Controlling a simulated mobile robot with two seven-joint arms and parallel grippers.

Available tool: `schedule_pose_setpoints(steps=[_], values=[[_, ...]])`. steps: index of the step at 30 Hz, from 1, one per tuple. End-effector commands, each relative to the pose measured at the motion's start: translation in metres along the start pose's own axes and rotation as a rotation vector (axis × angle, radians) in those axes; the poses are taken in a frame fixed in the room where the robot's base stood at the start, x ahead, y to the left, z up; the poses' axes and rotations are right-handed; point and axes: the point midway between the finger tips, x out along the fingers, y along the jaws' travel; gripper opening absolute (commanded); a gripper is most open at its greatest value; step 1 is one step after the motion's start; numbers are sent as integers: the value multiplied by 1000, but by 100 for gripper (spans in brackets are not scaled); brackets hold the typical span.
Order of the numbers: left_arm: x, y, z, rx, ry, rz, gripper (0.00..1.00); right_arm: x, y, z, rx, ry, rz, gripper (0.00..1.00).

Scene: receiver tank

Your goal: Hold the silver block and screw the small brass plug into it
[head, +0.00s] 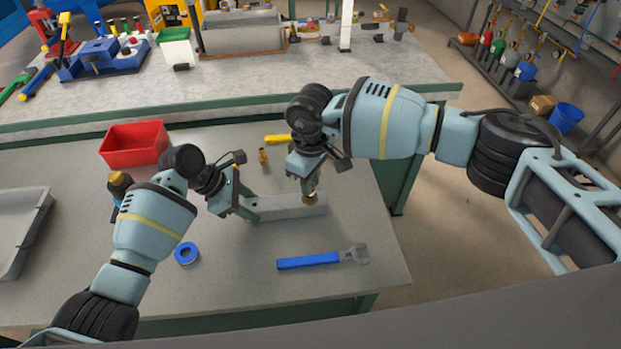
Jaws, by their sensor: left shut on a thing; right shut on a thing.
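The silver block (280,208) is a long grey bar lying on the near table. My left gripper (250,208) is shut on its left end. The small brass plug (310,197) is at the top of the block's right end. My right gripper (310,186) points down from above and is shut on the plug. The plug's lower end meets the block's top; how deep it sits in the block cannot be told. A dark hole shows in the block's top near its left end.
A brass fitting (263,156) stands behind the block, near a yellow-handled tool (278,138). A blue-handled wrench (322,259) and a blue tape roll (187,254) lie in front. A red bin (134,144) and a grey tray (22,232) are at the left.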

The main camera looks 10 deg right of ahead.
Motion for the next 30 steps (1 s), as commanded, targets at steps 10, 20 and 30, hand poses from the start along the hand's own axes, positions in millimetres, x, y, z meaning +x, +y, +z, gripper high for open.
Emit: schedule_pose_setpoints(steps=[10, 20, 30], values=[[0, 0, 0, 0, 0, 1, 1, 6, 0, 0, 0, 0, 0, 0], [0, 0, 0, 0, 0, 1, 1, 7, 0, 0, 3, 0, 0, 0], [0, 0, 0, 1, 0, 1, 1, 8, -2, 0, 593, -1, 0, 0]])
